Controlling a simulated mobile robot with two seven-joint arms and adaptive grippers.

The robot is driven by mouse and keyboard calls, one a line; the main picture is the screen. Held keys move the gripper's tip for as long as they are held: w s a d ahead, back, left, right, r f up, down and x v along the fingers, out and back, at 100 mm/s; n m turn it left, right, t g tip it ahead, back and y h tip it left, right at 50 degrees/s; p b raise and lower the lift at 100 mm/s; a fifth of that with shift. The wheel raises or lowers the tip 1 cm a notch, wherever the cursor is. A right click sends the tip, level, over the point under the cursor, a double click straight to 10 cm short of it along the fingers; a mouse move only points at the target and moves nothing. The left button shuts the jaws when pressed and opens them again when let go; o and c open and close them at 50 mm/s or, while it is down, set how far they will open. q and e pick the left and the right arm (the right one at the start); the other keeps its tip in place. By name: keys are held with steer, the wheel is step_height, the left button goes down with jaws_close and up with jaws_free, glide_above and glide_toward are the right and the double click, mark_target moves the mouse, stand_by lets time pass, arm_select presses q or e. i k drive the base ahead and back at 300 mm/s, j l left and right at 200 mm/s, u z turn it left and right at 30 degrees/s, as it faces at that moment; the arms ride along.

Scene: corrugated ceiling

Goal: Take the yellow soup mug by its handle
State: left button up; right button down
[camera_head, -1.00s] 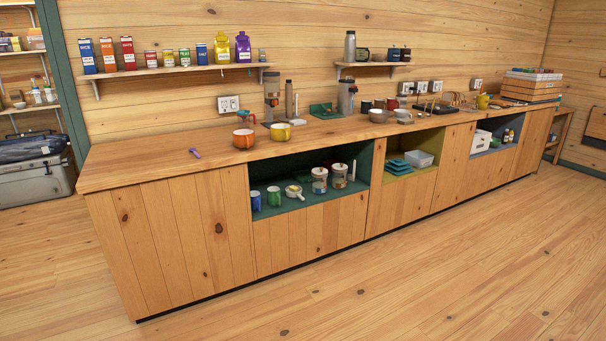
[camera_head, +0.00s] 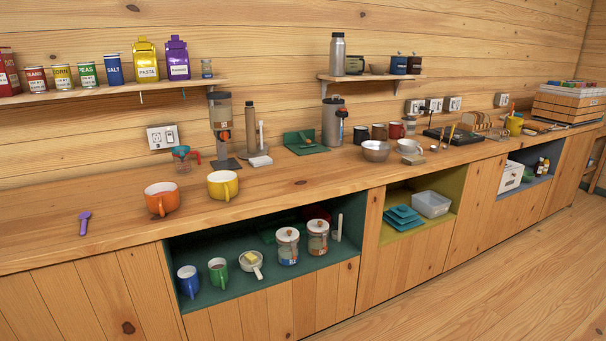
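The yellow soup mug (camera_head: 222,185) stands upright on the wooden counter (camera_head: 300,183), left of the middle of the head view. Its handle shows on the near side, facing me and slightly right. An orange mug (camera_head: 161,199) of similar shape stands just left of it, apart from it, with its handle also toward me. Another yellow mug (camera_head: 514,125), smaller in the picture, is far along the counter at the right. Neither of my grippers shows in the head view.
A purple spoon-like utensil (camera_head: 85,222) lies at the left on the counter. A dispenser (camera_head: 221,130) stands behind the yellow soup mug. Below, an open green niche holds a blue mug (camera_head: 188,281), a green mug (camera_head: 218,272) and jars (camera_head: 288,247). Counter space right of the mug is clear.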

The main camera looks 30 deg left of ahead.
mark_target(222, 184)
steer(key=i+l, duration=0.15)
steer(key=i, duration=0.3)
steer(key=i+l+u, duration=0.1)
steer(key=i, duration=0.3)
steer(key=i+l, duration=0.2)
steer(key=i, duration=0.25)
steer(key=i+l, duration=0.15)
steer(key=i, duration=0.3)
steer(key=u, duration=0.05)
